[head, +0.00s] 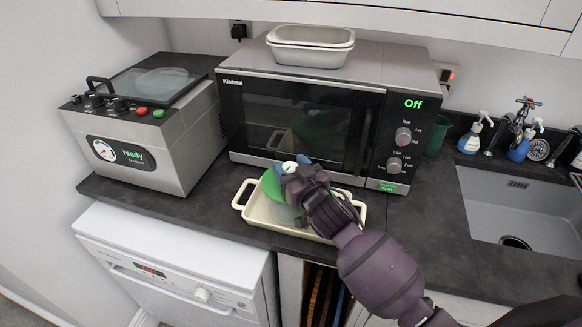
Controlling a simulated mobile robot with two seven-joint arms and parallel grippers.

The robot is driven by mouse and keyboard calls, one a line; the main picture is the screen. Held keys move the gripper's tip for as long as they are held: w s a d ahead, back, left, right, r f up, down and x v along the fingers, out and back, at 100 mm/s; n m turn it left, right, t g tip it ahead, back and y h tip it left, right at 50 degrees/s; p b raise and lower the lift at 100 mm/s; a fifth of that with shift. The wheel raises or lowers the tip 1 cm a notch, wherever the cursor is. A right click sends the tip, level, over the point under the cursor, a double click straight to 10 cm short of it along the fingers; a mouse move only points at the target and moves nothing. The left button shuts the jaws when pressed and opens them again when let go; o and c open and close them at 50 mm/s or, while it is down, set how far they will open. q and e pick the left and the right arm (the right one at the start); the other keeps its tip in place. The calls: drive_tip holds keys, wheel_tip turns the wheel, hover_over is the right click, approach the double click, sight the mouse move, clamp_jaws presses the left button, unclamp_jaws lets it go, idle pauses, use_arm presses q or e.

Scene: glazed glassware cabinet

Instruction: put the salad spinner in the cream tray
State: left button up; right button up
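The salad spinner (272,188) has a green lid, a pale knob on top and a clear, whitish bowl. It is upright within the outline of the cream tray (258,216), left of the tray's middle. Whether its base touches the tray floor is hidden. The tray is a shallow rectangle with a handle at each end, on the dark counter in front of the microwave. My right gripper (290,166) is at the top of the lid, its bluish fingertips beside the knob. Its hand hides part of the spinner, and its grip is unclear. My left gripper is out of view.
The microwave (300,118) stands close behind the tray, with pale stacked dishes (310,48) on top. A grey vacuum-sealer-like machine (150,130) stands to the left. The sink (520,205) is at right, with soap bottles (475,133) behind it. Counter right of the tray is clear.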

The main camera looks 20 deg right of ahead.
drive_tip(key=shift+o, duration=0.8)
drive_tip(key=shift+r, duration=0.15)
drive_tip(key=s+d, duration=0.2)
drive_tip(key=s, duration=0.9)
drive_tip(key=shift+s+d+b, duration=0.15)
drive_tip(key=shift+s+b, duration=0.25)
